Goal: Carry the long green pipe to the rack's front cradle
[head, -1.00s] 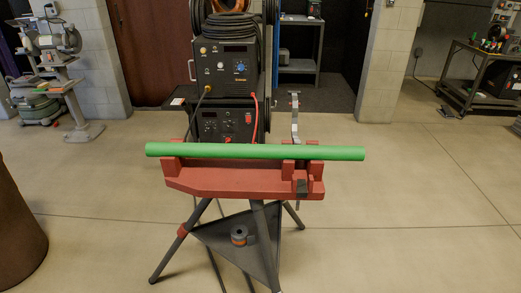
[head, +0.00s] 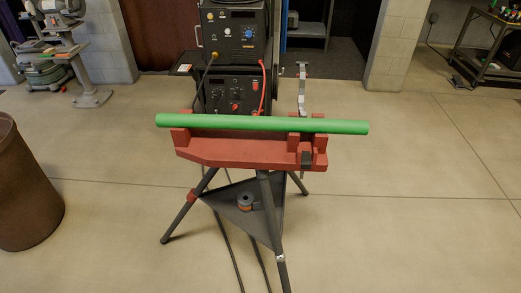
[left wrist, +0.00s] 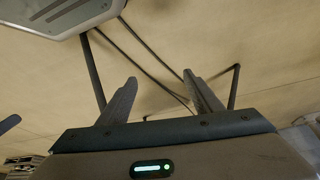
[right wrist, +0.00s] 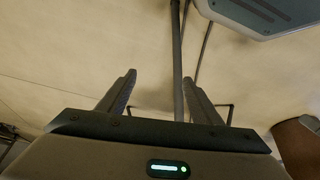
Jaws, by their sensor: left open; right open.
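The long green pipe (head: 262,124) lies level across the top of a red stand (head: 240,150) on dark tripod legs in the head view. Its ends stick out past the stand on both sides. The rack with its front cradle cannot be made out in these frames. Neither gripper shows in the head view. In the left wrist view my left gripper (left wrist: 161,85) is open and empty. In the right wrist view my right gripper (right wrist: 162,82) is open and empty. Both wrist views show bare floor and thin dark legs or cables past the fingers, with no pipe.
A welding machine (head: 235,90) stands close behind the stand, with cables on the floor. A brown barrel (head: 25,190) is at the left. A bench grinder (head: 75,50) and a metal table (head: 490,50) stand farther back. The floor right of the stand is clear.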

